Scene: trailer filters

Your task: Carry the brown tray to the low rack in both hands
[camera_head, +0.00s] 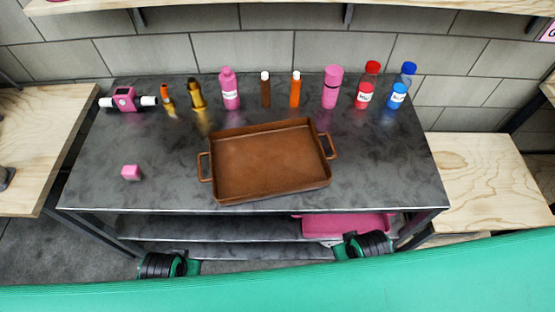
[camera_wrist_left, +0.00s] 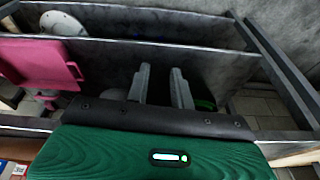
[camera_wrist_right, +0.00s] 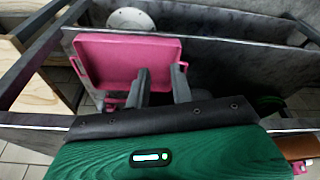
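The brown tray (camera_head: 268,164) lies slightly turned on the dark metal table, near its front edge, with a loop handle at each short end. It looks empty. A sliver of brown at the right edge of the right wrist view (camera_wrist_right: 300,146) looks like part of it. My left gripper (camera_wrist_left: 163,86) is open and empty, in front of the table and below its top. My right gripper (camera_wrist_right: 157,85) is also open and empty, in front of the table near the lower shelves. Neither gripper touches the tray. In the head view, the fingers of both are hidden.
Several bottles, including a pink one (camera_head: 229,88), line the table's back. A pink tray (camera_wrist_right: 128,60) sits on a lower shelf. Wooden benches (camera_head: 480,180) flank the table (camera_head: 400,180).

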